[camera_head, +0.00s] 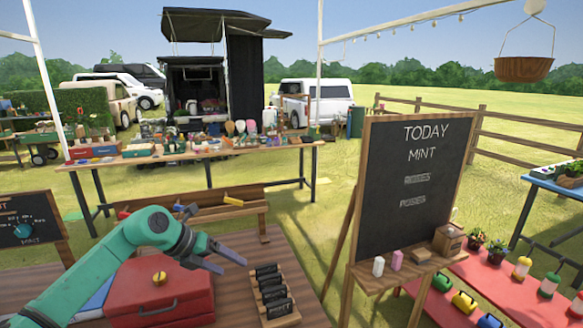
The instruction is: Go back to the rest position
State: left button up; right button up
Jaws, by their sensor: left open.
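My left arm is green and comes in from the left edge. Its gripper (234,266) is open and empty, its two grey fingers spread above the wooden table (234,302). It hangs to the right of and above a red box (160,304) and just left of a wooden rack (270,290) with several black labelled tags. No object shows between the fingers. My arm hides part of the red box and of the table behind it. My right gripper does not show.
A blackboard (412,185) reading "TODAY MINT" stands close on the right, its ledge holding a white bottle (378,266), a pink bottle (397,260) and a wooden box (448,240). A red bench (490,278) lies beyond. A long cluttered table (190,156) stands behind; grass lies between.

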pick_arm(q)
jog(key=s+d+r+n+t+h, duration=0.1)
jog(key=d+r+n+t+h, duration=0.65)
jog(key=d, duration=0.65)
jog(key=a+n+t+y, duration=0.7)
jog(key=a+n+y, duration=0.15)
jog(key=n, duration=0.55)
jog(key=s+a+f+n+g+y, duration=0.35)
jog(key=s+a+f+n, duration=0.2)
jog(key=f, duration=0.25)
jog(key=s+a+f+n+g+y, duration=0.35)
jog(key=a+f, duration=0.25)
jog(key=f, duration=0.2)
jog(key=s+f+n+g+h, duration=0.15)
jog(key=s+f+g, duration=0.3)
jog(key=s, duration=0.45)
jog(key=s+f+n+g, duration=0.2)
jog(key=s+f+g, duration=0.3)
jog(key=s, duration=0.5)
notch_tip(320, 180, down, 26)
jog(key=s+a, duration=0.1)
jog(key=s, duration=0.2)
jog(key=s+a+f+g, duration=0.1)
jog(key=s+a+f, duration=0.2)
jog(key=s+f, duration=1)
jog(key=shift+s+f+g+b, duration=0.3)
jog(key=shift+s+b, duration=0.15)
jog(key=shift+s, duration=0.8)
